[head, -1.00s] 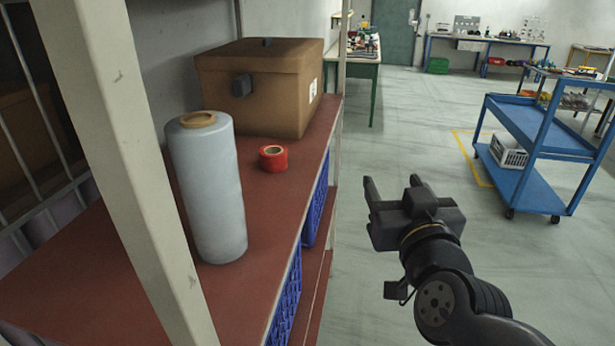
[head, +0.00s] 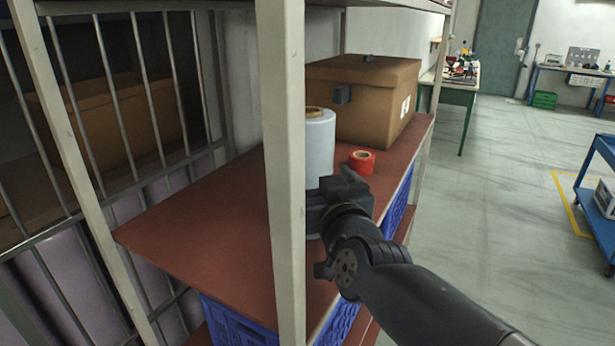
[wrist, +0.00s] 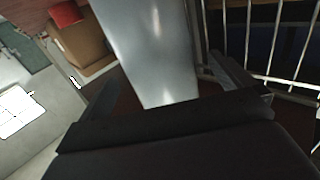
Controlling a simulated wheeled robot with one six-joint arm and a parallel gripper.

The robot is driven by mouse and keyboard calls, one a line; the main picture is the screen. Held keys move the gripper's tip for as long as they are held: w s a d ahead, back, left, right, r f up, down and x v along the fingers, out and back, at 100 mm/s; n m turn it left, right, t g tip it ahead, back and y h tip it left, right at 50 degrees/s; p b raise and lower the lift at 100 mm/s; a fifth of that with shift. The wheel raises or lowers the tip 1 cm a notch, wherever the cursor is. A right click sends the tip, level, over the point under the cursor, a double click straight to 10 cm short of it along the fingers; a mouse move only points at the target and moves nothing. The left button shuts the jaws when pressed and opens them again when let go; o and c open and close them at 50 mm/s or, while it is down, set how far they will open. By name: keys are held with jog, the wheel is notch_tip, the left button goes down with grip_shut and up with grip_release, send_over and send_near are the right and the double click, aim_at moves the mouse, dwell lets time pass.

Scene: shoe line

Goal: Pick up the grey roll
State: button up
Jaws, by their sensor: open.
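The grey roll (head: 320,150) stands upright on the red-brown shelf (head: 215,215), with a brown core showing at its top. A white post and my arm hide part of it in the head view. My gripper (head: 335,195) is in front of the roll there, and its fingertips are hard to make out. In the wrist view the roll (wrist: 150,55) is a shiny grey column ahead, between the two spread fingers of my open gripper (wrist: 165,90). I cannot tell whether either finger touches it.
A red tape roll (head: 362,161) and a brown box (head: 365,100) are on the shelf behind the roll. The white post (head: 285,170) stands close to my gripper. Blue crates (head: 340,322) sit below. Open floor (head: 490,230) lies right.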

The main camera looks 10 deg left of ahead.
jog(key=shift+p+x, duration=0.45)
jog(key=shift+x, duration=2.25)
jog(key=shift+d+r, duration=0.1)
jog(key=shift+r, duration=0.05)
jog(key=shift+c, duration=0.3)
jog(key=shift+r, duration=0.1)
jog(key=c, duration=1.2)
